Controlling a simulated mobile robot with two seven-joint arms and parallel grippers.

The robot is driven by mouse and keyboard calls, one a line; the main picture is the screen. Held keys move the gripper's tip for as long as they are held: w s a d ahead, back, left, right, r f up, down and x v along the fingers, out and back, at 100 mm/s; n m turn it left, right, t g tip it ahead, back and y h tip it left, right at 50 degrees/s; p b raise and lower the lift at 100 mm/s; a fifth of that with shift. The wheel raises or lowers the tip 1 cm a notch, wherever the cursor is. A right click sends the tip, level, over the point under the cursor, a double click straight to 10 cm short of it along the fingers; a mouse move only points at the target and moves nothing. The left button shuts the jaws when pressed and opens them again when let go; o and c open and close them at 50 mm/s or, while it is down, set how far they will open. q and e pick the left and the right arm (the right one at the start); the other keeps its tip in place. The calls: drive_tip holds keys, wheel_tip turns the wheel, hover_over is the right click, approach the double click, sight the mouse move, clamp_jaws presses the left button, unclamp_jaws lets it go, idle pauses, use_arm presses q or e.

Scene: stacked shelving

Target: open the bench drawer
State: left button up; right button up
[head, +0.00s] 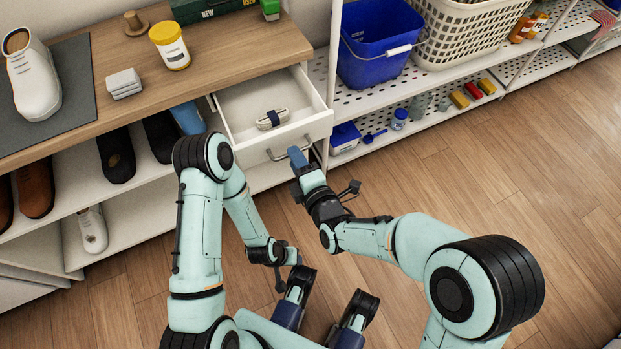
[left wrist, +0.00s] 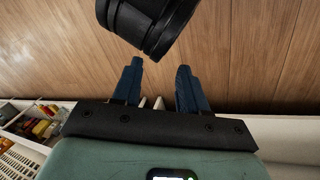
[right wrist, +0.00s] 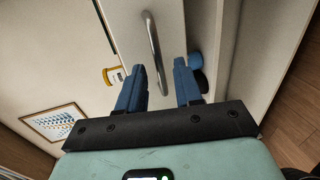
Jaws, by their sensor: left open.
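The bench drawer (head: 318,122) stands pulled out from under the right end of the wooden bench top, its inside showing. A small pale case with a dark band (head: 272,119) lies in it. The drawer's curved metal handle (head: 283,153) is on its front and also shows in the right wrist view (right wrist: 152,40). My right gripper (head: 296,155) is at the handle's right end. Its blue fingers are apart, with the handle's lower end between them in the right wrist view; contact is unclear. My left gripper (left wrist: 160,75) is open and empty, pointing at the floor, away from the drawer.
The bench top (head: 220,50) holds a yellow-lidded tub (head: 170,46), a white shoe (head: 33,80) and grey boxes (head: 124,83). Shoes stand on shelves below. At right, a perforated shelf holds a blue bucket (head: 375,55) and a basket (head: 462,35). The floor at right is clear.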

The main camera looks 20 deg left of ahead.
use_arm(q)
drive_tip(key=s+d+r+g+h+p, duration=0.1)
drive_tip(key=s+d+r+g+p, duration=0.1)
drive_tip(key=s+r+p, duration=0.4)
drive_tip(key=shift+s+d+r+g, duration=0.3)
drive_tip(key=shift+s+d+r, duration=0.35)
drive_tip(key=shift+s, duration=0.25)
use_arm(e)
drive_tip(key=v, duration=1.1)
drive_tip(key=shift+s+d, duration=0.2)
drive_tip(key=shift+s, duration=0.05)
drive_tip(key=shift+r, duration=0.1)
